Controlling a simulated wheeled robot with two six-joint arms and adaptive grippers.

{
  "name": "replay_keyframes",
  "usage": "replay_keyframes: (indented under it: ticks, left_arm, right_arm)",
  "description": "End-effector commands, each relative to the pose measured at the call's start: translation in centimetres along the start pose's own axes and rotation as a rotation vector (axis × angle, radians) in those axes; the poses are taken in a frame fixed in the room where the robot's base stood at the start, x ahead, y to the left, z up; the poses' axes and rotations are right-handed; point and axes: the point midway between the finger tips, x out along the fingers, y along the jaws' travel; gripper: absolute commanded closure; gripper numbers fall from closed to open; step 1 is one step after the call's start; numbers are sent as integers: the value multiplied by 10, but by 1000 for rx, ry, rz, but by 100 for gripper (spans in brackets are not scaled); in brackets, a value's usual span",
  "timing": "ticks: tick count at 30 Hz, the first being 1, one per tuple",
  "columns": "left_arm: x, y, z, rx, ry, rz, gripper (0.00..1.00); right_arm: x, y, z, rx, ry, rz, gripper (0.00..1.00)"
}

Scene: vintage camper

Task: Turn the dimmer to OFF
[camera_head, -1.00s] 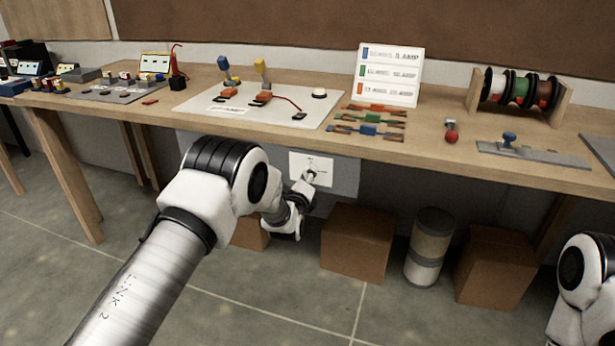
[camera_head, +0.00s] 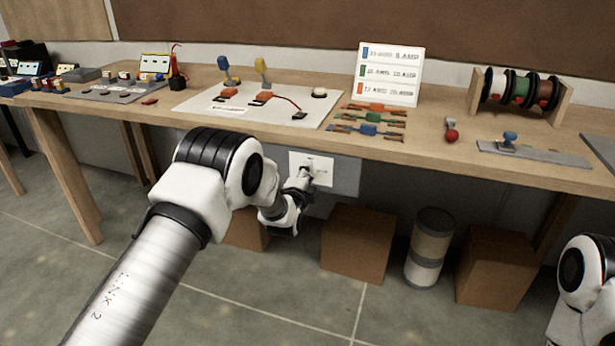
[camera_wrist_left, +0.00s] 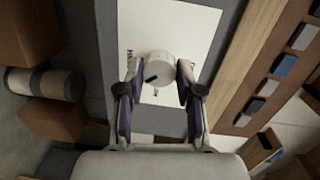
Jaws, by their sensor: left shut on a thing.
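The dimmer is a round white knob (camera_wrist_left: 160,67) on a white plate (camera_head: 322,177) fixed to a grey panel under the bench's front edge. The plate also shows in the left wrist view (camera_wrist_left: 195,38). The knob has a dark pointer mark on its lower-left side in that view. Small print beside and below the knob is too blurred to read. My left gripper (camera_head: 306,173) is at the plate, its two fingers on either side of the knob in the wrist view (camera_wrist_left: 159,72), shut on it. In the head view the gripper hides the knob. My right gripper is out of view.
The wooden bench (camera_head: 250,128) overhangs the panel just above my left gripper. Cardboard boxes (camera_head: 356,245) and a round canister (camera_head: 430,245) stand on the floor below. Wire connectors (camera_head: 370,130) and a label stand (camera_head: 390,75) sit on the bench.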

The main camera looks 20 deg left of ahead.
Motion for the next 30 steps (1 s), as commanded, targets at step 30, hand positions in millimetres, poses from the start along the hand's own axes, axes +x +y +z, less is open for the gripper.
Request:
replay_keyframes:
  ticks: [30]
  left_arm:
    - [0,-1,3,-958,52,74,99]
  right_arm:
    - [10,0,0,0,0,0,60]
